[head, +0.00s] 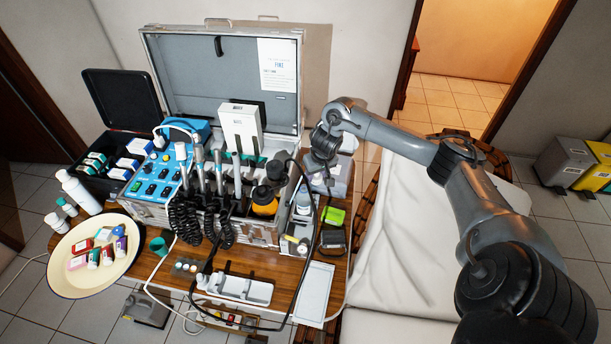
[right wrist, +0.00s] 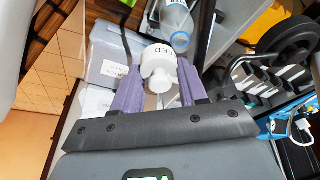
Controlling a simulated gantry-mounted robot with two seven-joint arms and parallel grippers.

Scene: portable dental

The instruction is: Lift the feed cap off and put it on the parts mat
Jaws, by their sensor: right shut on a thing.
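The feed cap (right wrist: 159,66) is white with dark lettering and sits between the two purple fingers of my right gripper (right wrist: 158,92) in the right wrist view. The gripper is shut on it. A clear bottle (right wrist: 176,18) with a blue ring at its mouth shows just beyond the cap, and the cap looks apart from it. In the head view my right gripper (head: 322,172) is above the right side of the table, and the cap cannot be made out. A pale flat rectangle (head: 314,292) at the table's front right may be the parts mat. My left gripper is not in view.
An open metal case (head: 222,65) with instruments and black hoses fills the table's middle. A green box (head: 334,216) and a dark block (head: 333,239) stand below my right gripper. A cream plate (head: 62,282) with several small boxes is at the left. A cable crosses the front.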

